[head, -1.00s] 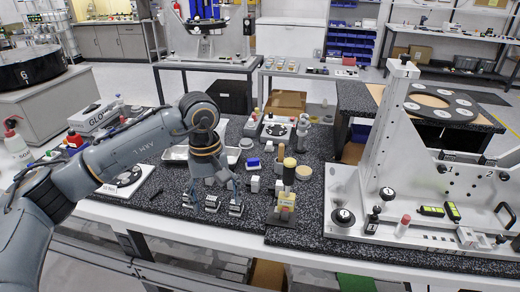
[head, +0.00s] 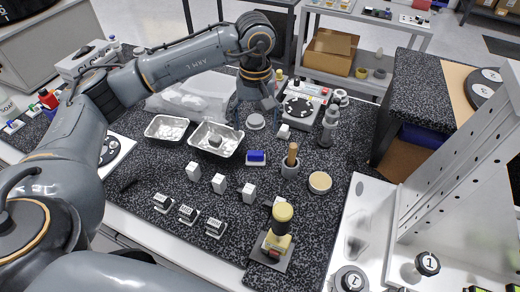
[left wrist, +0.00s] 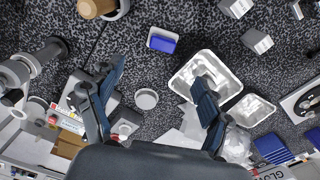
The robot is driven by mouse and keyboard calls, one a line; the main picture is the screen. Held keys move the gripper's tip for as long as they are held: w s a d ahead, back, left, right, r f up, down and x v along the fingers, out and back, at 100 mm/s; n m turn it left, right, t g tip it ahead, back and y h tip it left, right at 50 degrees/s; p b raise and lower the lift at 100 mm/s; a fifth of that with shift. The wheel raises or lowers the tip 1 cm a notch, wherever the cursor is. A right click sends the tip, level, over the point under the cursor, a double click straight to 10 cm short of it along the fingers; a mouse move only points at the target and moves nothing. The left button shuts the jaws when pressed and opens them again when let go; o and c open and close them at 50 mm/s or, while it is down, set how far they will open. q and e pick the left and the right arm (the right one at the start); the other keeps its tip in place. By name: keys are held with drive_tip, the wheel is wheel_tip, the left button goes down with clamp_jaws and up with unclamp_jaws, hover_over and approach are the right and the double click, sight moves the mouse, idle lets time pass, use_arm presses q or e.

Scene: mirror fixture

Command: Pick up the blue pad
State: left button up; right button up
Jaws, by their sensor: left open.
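The blue pad (head: 256,156) is a small blue block on a white base, lying on the dark speckled tabletop just right of a foil tray. It also shows near the top middle of the left wrist view (left wrist: 162,43). My left gripper (head: 255,108) hangs fingers down behind the pad, above the table near a round grey disc. In the left wrist view its two fingers (left wrist: 157,85) are spread wide with nothing between them, and the pad lies beyond them, apart. My right gripper is in neither view.
Two foil trays (head: 217,141) stand left of the pad. White blocks (head: 220,183) stand in front of it. A mortar with a wooden pestle (head: 291,163) is close on its right. A yellow-topped stamp (head: 277,238) stands at the front edge. A metal fixture fills the right.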

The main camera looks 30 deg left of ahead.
use_arm(q)
drive_tip(key=p, duration=0.1)
hover_over(256, 153)
wheel_tip(256, 153, down, 6)
drive_tip(key=shift+r, duration=0.1)
drive_tip(key=shift+w+f, duration=0.15)
drive_tip(key=shift+f, duration=0.1)
drive_tip(key=shift+f+p, duration=0.25)
drive_tip(key=shift+p, duration=0.25)
drive_tip(key=f, duration=0.1)
drive_tip(key=f+p, duration=0.1)
drive_tip(key=f, duration=0.1)
drive_tip(key=f+p, duration=0.1)
drive_tip(key=shift+s+f, duration=0.15)
drive_tip(key=shift+s, duration=0.1)
drive_tip(key=shift+w+f, duration=0.1)
drive_tip(key=shift+f, duration=0.2)
drive_tip(key=c, duration=1.1)
drive_tip(key=shift+r, duration=0.15)
